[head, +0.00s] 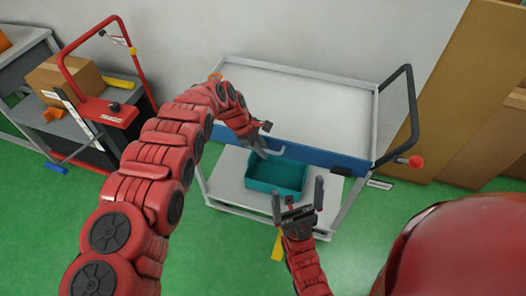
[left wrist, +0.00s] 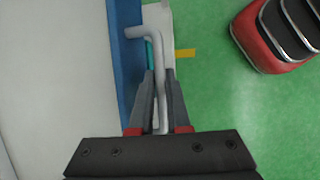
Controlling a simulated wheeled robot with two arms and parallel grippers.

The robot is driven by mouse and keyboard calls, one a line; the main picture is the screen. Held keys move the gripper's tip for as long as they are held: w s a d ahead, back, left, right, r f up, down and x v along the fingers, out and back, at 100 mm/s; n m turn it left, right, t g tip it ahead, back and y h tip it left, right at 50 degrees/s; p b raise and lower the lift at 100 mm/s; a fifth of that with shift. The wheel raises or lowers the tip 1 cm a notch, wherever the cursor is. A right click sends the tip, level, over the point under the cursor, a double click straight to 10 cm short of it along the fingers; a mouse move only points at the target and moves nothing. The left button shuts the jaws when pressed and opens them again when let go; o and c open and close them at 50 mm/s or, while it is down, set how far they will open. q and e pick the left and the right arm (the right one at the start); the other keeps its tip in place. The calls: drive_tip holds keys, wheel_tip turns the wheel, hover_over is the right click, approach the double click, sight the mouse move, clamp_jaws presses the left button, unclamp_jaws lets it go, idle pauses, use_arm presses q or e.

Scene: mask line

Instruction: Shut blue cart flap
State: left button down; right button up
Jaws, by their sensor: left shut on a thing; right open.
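The cart (head: 290,104) stands against the wall with a pale upper deck. Its blue flap (head: 330,158) runs along the front edge of that deck; I cannot tell its exact tilt. It also shows as a blue strip in the left wrist view (left wrist: 122,60). My left gripper (head: 260,140) is at the left part of the flap, shut on a bent grey handle (left wrist: 158,75) beside the blue strip. My right gripper (head: 298,198) is open and empty, in front of the cart and below the flap.
A teal bin (head: 275,176) sits on the cart's lower shelf (head: 232,180). A red frame (head: 110,110) and a cardboard box (head: 65,80) are at the left. Green floor lies in front.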

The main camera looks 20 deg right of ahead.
use_arm(q)
drive_tip(key=c, duration=1.2)
unclamp_jaws()
drive_tip(key=shift+w, duration=0.1)
drive_tip(key=shift+o, duration=0.2)
drive_tip(key=shift+a+r, duration=0.2)
drive_tip(key=shift+r, duration=0.25)
drive_tip(key=p+v, duration=0.6)
drive_tip(key=v, duration=1)
drive_tip(key=shift+p, duration=0.35)
drive_tip(key=shift+r, duration=0.1)
